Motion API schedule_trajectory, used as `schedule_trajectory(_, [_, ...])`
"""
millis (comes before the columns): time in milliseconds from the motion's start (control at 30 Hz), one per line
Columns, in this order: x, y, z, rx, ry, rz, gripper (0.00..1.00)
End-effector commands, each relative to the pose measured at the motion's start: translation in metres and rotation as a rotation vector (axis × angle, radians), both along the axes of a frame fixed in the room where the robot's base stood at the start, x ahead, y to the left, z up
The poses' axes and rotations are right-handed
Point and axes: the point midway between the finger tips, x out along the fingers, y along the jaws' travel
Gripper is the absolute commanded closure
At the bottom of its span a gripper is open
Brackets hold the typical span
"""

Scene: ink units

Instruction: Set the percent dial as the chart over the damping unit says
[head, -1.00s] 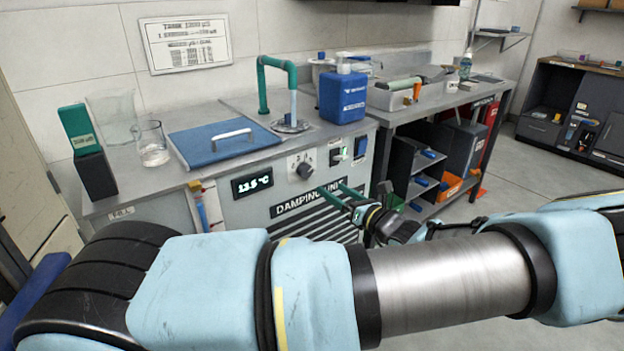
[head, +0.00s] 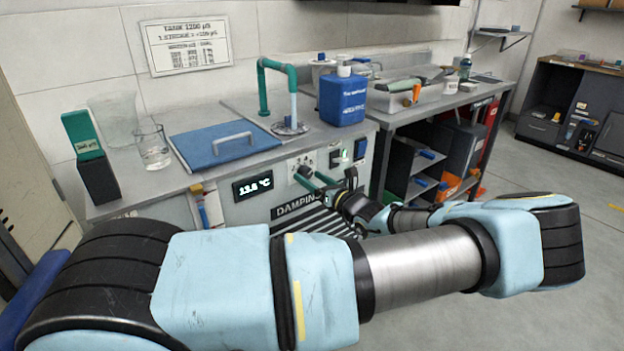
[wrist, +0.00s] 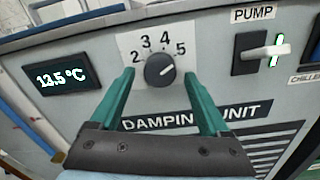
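The percent dial (wrist: 160,70) is a dark round knob on a white plate with the figures 2, 3, 4 and 5 readable in the wrist view. Its pale mark points to the upper right, roughly between 4 and 5. My gripper (wrist: 159,76) is open, with one green finger on each side of the dial; I cannot tell whether they touch it. In the head view my gripper (head: 312,178) is at the panel and partly hides the dial (head: 304,170). The chart (head: 187,43) hangs on the wall; its top line seems to read 1200 µS, the smaller lines are unclear.
The damping unit's display (wrist: 62,78) reads about 13.5 °C. A pump switch (wrist: 266,52) with a pale lever sits right of the dial. A blue lid (head: 224,143), a glass beaker (head: 152,147) and a blue bottle (head: 342,97) stand on the worktop above.

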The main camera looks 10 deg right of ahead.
Motion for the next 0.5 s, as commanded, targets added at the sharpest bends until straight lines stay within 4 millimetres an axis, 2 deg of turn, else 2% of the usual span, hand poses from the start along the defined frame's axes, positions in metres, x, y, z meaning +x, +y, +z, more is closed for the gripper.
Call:
schedule_trajectory(67, [-0.0001, 0.0000, 0.0000, 0.000, 0.000, 0.000, 0.30])
schedule_trajectory(500, [-0.0004, 0.0000, 0.0001, 0.000, 0.000, 0.000, 0.80])
